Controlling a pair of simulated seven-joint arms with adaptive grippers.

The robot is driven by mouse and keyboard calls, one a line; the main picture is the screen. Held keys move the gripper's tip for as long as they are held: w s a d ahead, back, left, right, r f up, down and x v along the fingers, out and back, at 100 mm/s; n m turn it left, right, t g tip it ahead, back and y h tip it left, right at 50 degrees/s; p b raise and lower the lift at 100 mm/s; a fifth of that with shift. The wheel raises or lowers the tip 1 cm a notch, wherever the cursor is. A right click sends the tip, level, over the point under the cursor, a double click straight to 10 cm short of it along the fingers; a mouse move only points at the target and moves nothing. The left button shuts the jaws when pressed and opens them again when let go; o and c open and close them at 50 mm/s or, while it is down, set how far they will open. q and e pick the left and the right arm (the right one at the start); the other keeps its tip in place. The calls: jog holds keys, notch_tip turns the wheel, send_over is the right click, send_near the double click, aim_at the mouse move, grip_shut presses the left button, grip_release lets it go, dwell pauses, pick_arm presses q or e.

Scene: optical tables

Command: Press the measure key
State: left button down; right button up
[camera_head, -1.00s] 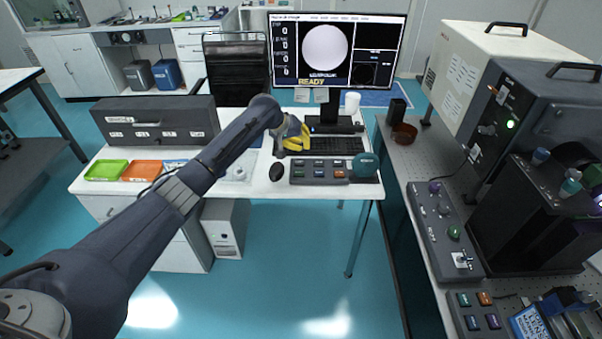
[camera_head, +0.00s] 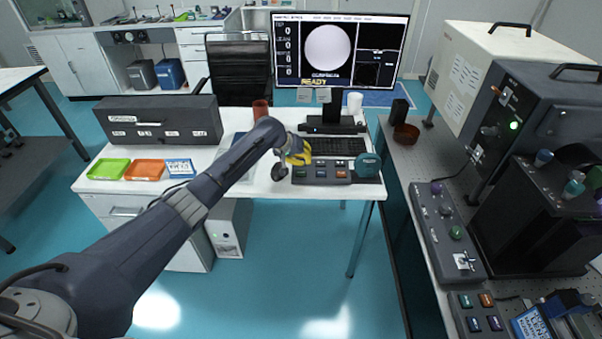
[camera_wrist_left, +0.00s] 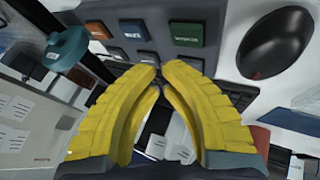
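A dark key panel (camera_head: 322,171) lies on the white desk in front of the keyboard. Its front row has a teal key (camera_head: 301,174), a blue key and an orange key. In the left wrist view the teal key (camera_wrist_left: 189,33) is the one nearest the mouse; its label is too small to read surely. My left gripper (camera_head: 306,158), with yellow fingers, is above the panel's left part, apart from the keys. In the left wrist view its tips (camera_wrist_left: 160,68) are drawn together with nothing between them. My right gripper is not in view.
A black mouse (camera_head: 279,172) lies left of the panel. A round teal object (camera_head: 367,165) stands at its right end. The keyboard (camera_head: 336,146) and a monitor (camera_head: 340,50) showing READY are behind. A red-brown cup (camera_head: 260,109) stands behind my left arm.

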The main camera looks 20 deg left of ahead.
aim_at(304, 170)
pick_arm(q)
jog(key=shift+f, duration=0.85)
jog(key=shift+f, duration=0.9)
dwell(2.0)
jog(key=shift+r, duration=0.9)
jog(key=shift+r, duration=2.5)
